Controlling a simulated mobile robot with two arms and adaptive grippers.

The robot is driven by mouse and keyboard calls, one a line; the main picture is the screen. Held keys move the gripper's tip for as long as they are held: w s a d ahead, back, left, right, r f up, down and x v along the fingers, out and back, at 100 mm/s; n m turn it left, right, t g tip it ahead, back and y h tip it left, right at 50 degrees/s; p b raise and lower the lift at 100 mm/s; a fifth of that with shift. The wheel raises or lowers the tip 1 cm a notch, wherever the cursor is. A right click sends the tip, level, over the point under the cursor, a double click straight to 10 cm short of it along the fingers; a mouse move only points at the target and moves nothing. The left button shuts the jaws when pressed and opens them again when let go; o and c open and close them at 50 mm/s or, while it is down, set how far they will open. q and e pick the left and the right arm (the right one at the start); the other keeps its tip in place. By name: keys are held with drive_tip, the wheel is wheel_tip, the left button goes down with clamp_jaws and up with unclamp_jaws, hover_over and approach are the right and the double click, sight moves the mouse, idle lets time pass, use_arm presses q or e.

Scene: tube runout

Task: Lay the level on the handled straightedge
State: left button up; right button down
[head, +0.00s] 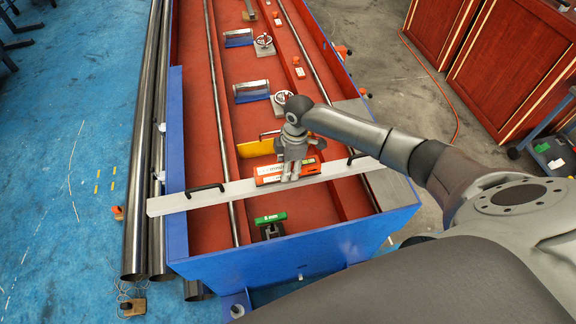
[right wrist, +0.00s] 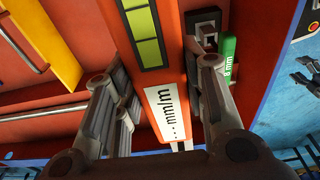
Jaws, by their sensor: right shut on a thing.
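The handled straightedge (head: 225,193) is a long pale metal bar with a black handle near each end. It lies across the blue and red trough in the head view. The level (head: 269,174) is orange with a white label; its mm/m label and green window show in the right wrist view (right wrist: 163,75). My right gripper (head: 290,172) is shut on the level, one finger on each side, over the straightedge's middle. The level runs roughly along the bar. I cannot tell whether it touches the bar. My left gripper is not in view.
The blue trough wall (head: 300,246) is nearest me. Long steel pipes (head: 140,180) lie along the left. Wooden cabinets (head: 520,60) stand at the right.

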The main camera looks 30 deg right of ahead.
drive_tip(key=shift+f+b, duration=0.3)
drive_tip(key=shift+f, duration=0.4)
drive_tip(key=c, duration=0.8)
unclamp_jaws()
drive_tip(key=shift+s, duration=0.1)
